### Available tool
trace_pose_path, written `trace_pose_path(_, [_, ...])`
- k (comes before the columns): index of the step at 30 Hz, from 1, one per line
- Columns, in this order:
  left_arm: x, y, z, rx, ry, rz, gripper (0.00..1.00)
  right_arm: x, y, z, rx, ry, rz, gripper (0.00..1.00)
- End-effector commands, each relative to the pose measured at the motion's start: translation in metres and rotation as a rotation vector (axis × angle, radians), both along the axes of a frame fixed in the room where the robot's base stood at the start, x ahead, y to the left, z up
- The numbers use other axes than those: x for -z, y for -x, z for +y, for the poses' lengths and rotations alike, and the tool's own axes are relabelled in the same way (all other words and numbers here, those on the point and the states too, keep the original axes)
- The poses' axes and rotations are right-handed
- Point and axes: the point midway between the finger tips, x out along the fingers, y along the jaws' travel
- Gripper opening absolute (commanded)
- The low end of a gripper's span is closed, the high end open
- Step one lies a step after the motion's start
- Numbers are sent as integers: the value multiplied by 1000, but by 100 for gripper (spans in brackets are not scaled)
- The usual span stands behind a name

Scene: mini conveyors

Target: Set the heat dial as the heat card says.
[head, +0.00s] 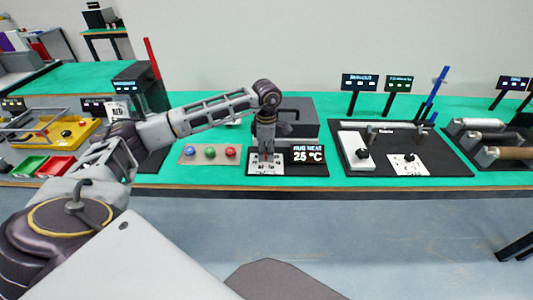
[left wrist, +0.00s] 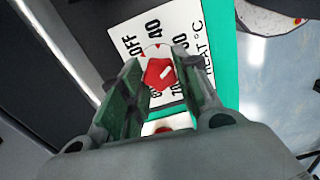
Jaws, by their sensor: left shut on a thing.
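I cannot make out a heat card. My right gripper is not in view.
Left of the panel is a plate with red, green and blue buttons (head: 209,152). A dark box (head: 300,117) stands behind the panel. A black station board (head: 440,158) with a lever and knob is at right. A small white card (head: 118,110), unreadable, is at left.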

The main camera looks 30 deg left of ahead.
Motion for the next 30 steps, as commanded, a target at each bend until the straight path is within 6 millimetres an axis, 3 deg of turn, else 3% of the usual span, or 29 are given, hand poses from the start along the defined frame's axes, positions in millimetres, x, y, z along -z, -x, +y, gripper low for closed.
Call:
trace_pose_path(7, [-1,-1,0,93,0,-2,8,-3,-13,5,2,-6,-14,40])
trace_pose_path(23, [-1,-1,1,120,0,-2,8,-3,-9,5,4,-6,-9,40])
trace_pose_path(24, [-1,-1,1,120,0,-2,36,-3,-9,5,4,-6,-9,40])
trace_pose_path(28, [-1,0,1,120,0,-2,52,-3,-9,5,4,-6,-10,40])
trace_pose_path(30, [-1,0,0,120,0,-1,53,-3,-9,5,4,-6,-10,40])
